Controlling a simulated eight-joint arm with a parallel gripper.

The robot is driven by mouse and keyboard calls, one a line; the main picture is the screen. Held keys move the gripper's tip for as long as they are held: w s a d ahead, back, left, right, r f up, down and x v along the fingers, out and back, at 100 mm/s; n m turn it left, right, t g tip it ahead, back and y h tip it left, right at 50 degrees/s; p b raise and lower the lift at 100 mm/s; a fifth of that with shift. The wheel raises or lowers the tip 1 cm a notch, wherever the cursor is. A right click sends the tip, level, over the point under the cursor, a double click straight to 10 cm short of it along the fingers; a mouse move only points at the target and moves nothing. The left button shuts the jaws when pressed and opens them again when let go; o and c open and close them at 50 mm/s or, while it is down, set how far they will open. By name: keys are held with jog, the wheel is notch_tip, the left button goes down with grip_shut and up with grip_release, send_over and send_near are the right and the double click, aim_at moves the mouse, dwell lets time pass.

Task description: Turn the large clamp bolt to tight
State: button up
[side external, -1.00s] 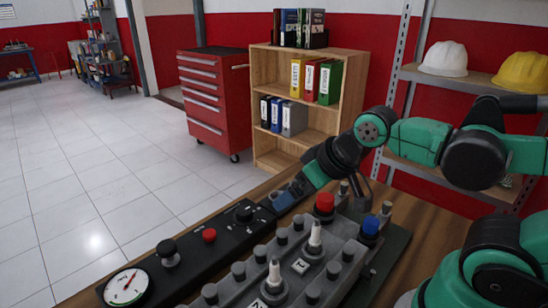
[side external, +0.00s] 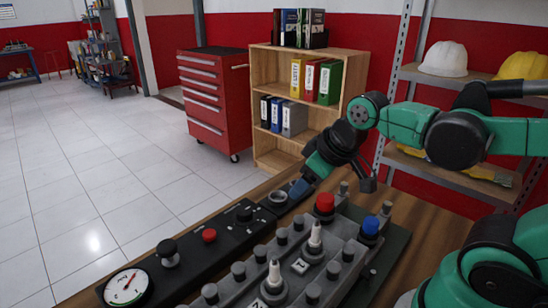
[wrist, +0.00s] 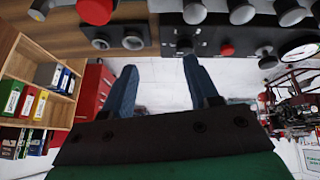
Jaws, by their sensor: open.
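A dark block at the far end of the black panel carries a round ring-shaped fitting (side external: 277,198). In the wrist view two such round fittings show side by side, one left (wrist: 100,43) and one right (wrist: 133,43). I cannot tell for certain which is the large clamp bolt, or how far it is turned. My gripper (side external: 299,189) is just above and right of the visible ring in the side view. In the wrist view its two blue fingers (wrist: 163,80) are spread apart with nothing between them. The second fitting is not clear in the side view.
The black panel has a gauge (side external: 125,287), black knobs and a red button (side external: 209,235). The grey engine block (side external: 335,262) beside it carries several bolts, two white plugs, a red cap (side external: 325,203) and a blue cap (side external: 370,226).

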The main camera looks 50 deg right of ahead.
aim_at(345, 184)
jog(key=d+n+g, duration=0.1)
jog(key=d+n, duration=0.1)
jog(key=d, duration=0.1)
jog(key=d+n+g, duration=0.1)
jog(key=d+n, duration=0.1)
jog(key=d, duration=0.1)
jog(key=w+d+n+g, duration=0.1)
jog(key=d, duration=0.1)
jog(key=shift+w+d+f+n+g+h, duration=0.1)
jog(key=shift+d+f+n+g+h, duration=0.1)
jog(key=shift+d+n+g+h, duration=0.15)
jog(key=d+n, duration=0.1)
jog(key=d, duration=0.1)
jog(key=d+f+n+g, duration=0.1)
jog(key=d+n+g+y, duration=0.1)
jog(key=d+n, duration=0.1)
jog(key=shift+s+d+f, duration=0.2)
jog(key=shift+s+d, duration=0.1)
jog(key=shift+s, duration=0.05)
jog(key=shift+s+d+f+n+g, duration=0.1)
jog(key=shift+d+f+n+g, duration=0.05)
jog(key=shift+d+n+g, duration=0.1)
jog(key=shift+d+f, duration=0.1)
jog(key=shift+f, duration=2.7)
grip_shut()
